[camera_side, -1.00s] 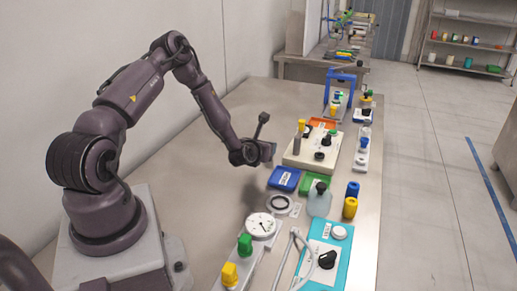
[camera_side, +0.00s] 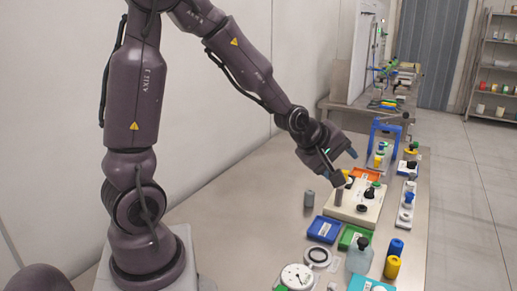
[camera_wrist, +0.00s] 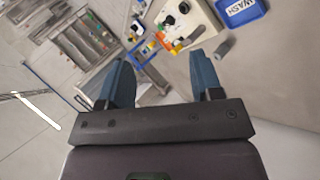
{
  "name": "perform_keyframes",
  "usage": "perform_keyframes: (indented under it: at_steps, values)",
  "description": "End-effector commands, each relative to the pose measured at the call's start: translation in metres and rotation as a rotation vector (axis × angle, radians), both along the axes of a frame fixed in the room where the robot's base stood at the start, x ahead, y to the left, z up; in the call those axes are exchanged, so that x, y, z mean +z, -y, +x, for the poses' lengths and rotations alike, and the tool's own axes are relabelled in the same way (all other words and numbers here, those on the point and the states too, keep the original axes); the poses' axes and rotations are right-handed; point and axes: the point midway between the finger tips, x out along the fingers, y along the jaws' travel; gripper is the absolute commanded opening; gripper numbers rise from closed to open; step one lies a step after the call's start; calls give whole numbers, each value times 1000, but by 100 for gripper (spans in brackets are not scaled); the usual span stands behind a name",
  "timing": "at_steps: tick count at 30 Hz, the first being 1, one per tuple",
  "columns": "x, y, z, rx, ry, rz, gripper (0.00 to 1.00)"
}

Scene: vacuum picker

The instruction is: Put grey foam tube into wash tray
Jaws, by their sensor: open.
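A grey foam tube (camera_side: 309,198) stands upright on the bare table, left of the cream fixture plate. It also shows in the wrist view (camera_wrist: 223,48), near the blue tray. The wash tray (camera_side: 323,229) is a shallow blue tray nearer the camera than the tube; its WASH label shows in the wrist view (camera_wrist: 240,11). My gripper (camera_side: 345,167) is open and empty, raised above the far left part of the fixture plate, away from the tube. Its two blue fingers (camera_wrist: 161,57) are spread wide in the wrist view.
The cream fixture plate (camera_side: 366,212) carries knobs and another grey upright cylinder (camera_side: 338,197). A green tray (camera_side: 354,236), an orange tray (camera_side: 366,174), a clear bottle (camera_side: 359,258) and a blue frame (camera_side: 386,135) stand nearby. The table left of the tube is clear.

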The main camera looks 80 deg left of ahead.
Motion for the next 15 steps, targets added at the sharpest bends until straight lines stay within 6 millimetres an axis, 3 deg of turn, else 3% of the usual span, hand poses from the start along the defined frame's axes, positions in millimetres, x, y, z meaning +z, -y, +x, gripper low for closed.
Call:
perform_keyframes:
  at_steps: [1, 6, 12, 15]
  values:
    - [21, 16, -14, -124, -39, 104, 60]
    - [64, 55, -77, -557, -204, 430, 60]
    - [89, 81, -155, -1010, -321, 702, 60]
    - [93, 86, -182, -1163, -347, 776, 60]
